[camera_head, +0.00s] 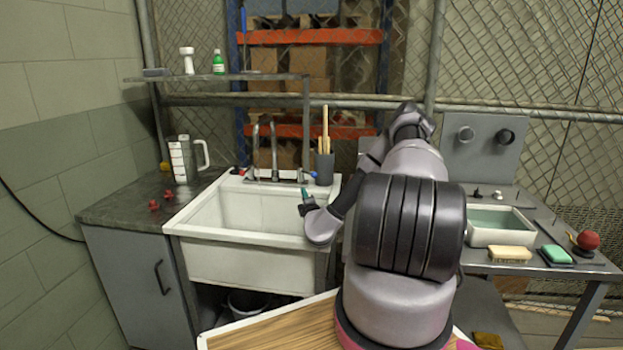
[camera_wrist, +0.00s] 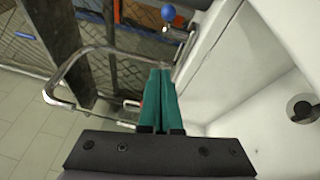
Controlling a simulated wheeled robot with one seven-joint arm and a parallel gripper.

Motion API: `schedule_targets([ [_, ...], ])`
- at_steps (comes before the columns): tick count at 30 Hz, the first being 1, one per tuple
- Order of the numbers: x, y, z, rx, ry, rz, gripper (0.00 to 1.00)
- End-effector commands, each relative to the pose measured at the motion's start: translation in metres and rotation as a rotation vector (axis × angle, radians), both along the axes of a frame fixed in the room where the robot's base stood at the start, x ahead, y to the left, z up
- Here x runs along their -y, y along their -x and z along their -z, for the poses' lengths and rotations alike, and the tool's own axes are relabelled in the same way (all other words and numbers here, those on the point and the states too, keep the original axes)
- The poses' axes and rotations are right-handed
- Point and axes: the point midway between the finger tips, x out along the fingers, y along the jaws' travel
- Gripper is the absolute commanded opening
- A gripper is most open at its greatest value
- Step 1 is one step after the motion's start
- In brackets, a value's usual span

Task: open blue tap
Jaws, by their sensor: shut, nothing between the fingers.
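The blue tap shows a round blue knob (camera_wrist: 168,13) at the top of the wrist view, on a metal stem beside the white sink. In the head view its small blue knob (camera_head: 313,174) is at the right end of the faucet (camera_head: 274,150). My gripper (camera_head: 304,190) is over the right side of the sink, in front of the blue knob. In the wrist view its teal fingers (camera_wrist: 160,72) are together and empty, with their tips below the blue knob and apart from it. A bent metal pipe (camera_wrist: 62,75) runs beside the fingers.
The white sink (camera_head: 215,258) has an empty basin; its drain (camera_wrist: 303,109) shows in the wrist view. A dark cup with wooden sticks (camera_head: 324,166) stands behind the gripper, close to the blue knob. A measuring jug (camera_head: 183,160) stands on the left counter.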

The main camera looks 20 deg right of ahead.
Motion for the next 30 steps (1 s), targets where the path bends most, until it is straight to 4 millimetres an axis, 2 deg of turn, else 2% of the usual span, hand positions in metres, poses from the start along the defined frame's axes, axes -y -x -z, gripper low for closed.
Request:
schedule_targets([
  [4, 0.0, 0.001, 0.006, -0.022, 0.001, 0.029, 0.0],
  [8, 0.005, -0.015, 0.004, -0.02, 0.002, 0.03, 0.0],
  [20, 0.023, -0.096, 0.001, -0.02, 0.001, 0.029, 0.0],
  [21, 0.034, -0.093, -0.001, -0.022, 0.003, 0.031, 0.0],
  [24, 0.047, -0.093, -0.003, -0.022, 0.002, 0.03, 0.0],
  [30, 0.06, -0.093, -0.006, -0.021, 0.001, 0.027, 0.0],
])
